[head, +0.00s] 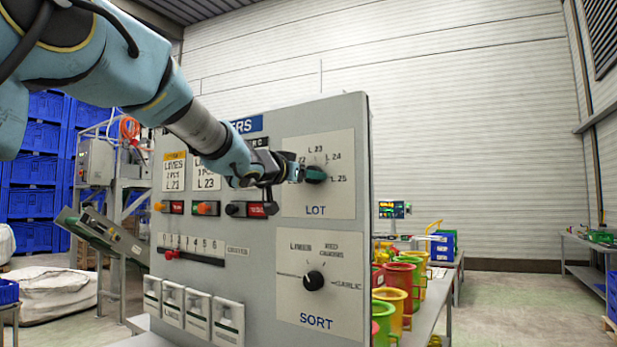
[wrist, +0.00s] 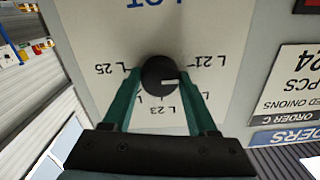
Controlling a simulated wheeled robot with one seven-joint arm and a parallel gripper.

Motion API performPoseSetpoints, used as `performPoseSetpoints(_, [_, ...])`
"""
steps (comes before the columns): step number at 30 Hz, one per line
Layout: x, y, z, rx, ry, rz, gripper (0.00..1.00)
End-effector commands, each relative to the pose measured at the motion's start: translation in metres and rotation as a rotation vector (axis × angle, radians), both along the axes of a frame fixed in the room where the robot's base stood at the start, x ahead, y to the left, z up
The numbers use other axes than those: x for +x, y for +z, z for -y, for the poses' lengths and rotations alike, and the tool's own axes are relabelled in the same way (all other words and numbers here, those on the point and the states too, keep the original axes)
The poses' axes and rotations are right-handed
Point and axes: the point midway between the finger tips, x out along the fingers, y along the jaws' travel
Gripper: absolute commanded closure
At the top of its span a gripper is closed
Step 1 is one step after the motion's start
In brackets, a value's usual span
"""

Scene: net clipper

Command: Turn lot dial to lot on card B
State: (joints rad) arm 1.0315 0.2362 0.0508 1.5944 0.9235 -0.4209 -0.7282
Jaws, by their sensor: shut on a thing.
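The lot dial (wrist: 158,75) is a round black knob on a pale plate marked LOT, with labels from L 21 to L 25. My gripper (head: 314,174) is shut on it, with one teal finger on each side in the wrist view (wrist: 160,82). That view is upside down; the dial's white mark points right, close to the L 21 side, just below that label. L 22 and L 24 are partly behind the fingers. The middle card (head: 206,178), likely card B, shows L 23 at its bottom; my arm covers its heading.
The ORDER C card (wrist: 286,85) shows 24. Below the lot dial is the SORT dial (head: 314,281). Switches (head: 205,208), a slider (head: 172,255) and several covers (head: 197,315) are on the panel. Colored buckets (head: 396,290) stand right.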

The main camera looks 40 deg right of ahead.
Motion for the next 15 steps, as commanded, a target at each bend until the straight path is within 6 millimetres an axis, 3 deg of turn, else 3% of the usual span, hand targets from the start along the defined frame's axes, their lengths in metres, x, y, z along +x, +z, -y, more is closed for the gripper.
performPoseSetpoints(15, [-0.0001,-0.0021,0.0000,0.121,0.000,0.462,0.97])
